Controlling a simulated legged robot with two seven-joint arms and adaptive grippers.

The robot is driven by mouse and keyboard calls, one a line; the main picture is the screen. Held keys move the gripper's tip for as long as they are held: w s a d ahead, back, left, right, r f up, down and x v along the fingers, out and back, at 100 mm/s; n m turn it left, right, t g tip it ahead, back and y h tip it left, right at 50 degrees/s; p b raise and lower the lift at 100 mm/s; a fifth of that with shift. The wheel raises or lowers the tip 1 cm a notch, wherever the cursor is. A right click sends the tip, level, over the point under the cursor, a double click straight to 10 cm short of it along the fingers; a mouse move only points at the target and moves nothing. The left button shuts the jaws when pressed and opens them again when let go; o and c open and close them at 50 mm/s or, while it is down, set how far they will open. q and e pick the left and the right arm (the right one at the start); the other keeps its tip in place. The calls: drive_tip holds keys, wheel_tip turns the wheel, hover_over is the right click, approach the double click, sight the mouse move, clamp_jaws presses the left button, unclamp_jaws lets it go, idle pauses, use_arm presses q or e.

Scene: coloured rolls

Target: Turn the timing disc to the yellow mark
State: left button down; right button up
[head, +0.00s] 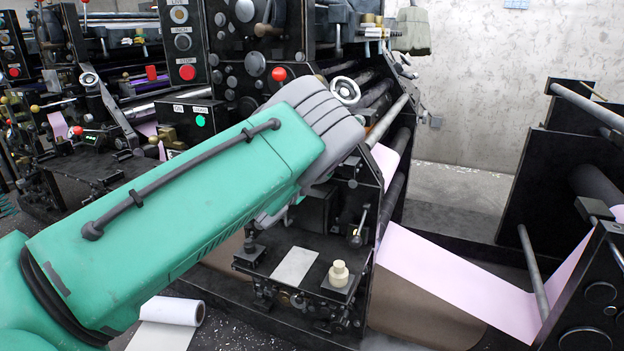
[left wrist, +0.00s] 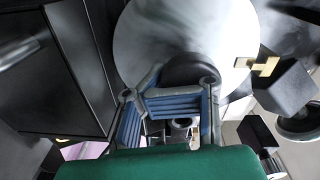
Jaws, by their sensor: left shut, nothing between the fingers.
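A large pale grey disc (left wrist: 150,38), which I take for the timing disc, fills the upper middle of the left wrist view. A dark round hub (left wrist: 190,70) sits low on its face. A yellowish, brass-like piece (left wrist: 265,66) stands at the disc's right edge; I cannot tell whether it is the yellow mark. My left gripper (left wrist: 172,103), with blue ribbed fingers, is shut and empty in front of the disc's lower part. Contact with the disc or hub cannot be told. In the head view my left arm hides the gripper and disc. My right gripper is out of view.
Black press machinery with a red button (head: 187,72) and a pale handwheel (head: 345,90) stands around the arm. A pink paper web (head: 450,282) runs to the right. A white paper roll (head: 172,311) lies on the floor at the lower left.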

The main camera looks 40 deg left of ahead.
use_arm(q)
drive_tip(key=shift+s+a+r, duration=0.2)
drive_tip(key=shift+a+r, duration=0.6)
drive_tip(key=shift+r, duration=0.2)
drive_tip(key=c, duration=1.2)
unclamp_jaws()
drive_tip(key=shift+s+d+r, duration=0.15)
drive_tip(key=shift+s+r, duration=0.45)
drive_tip(key=shift+r, duration=0.05)
drive_tip(key=shift+w+d+f, duration=0.15)
drive_tip(key=shift+d+f, duration=0.05)
drive_tip(key=shift+f, duration=0.15)
drive_tip(key=shift+w+d+f, duration=0.1)
drive_tip(key=shift+d+f, duration=0.15)
drive_tip(key=shift+f, duration=0.05)
drive_tip(key=shift+s+d+f, duration=0.15)
drive_tip(key=shift+s, duration=0.25)
drive_tip(key=v, duration=1.1)
drive_tip(key=shift+a, duration=0.25)
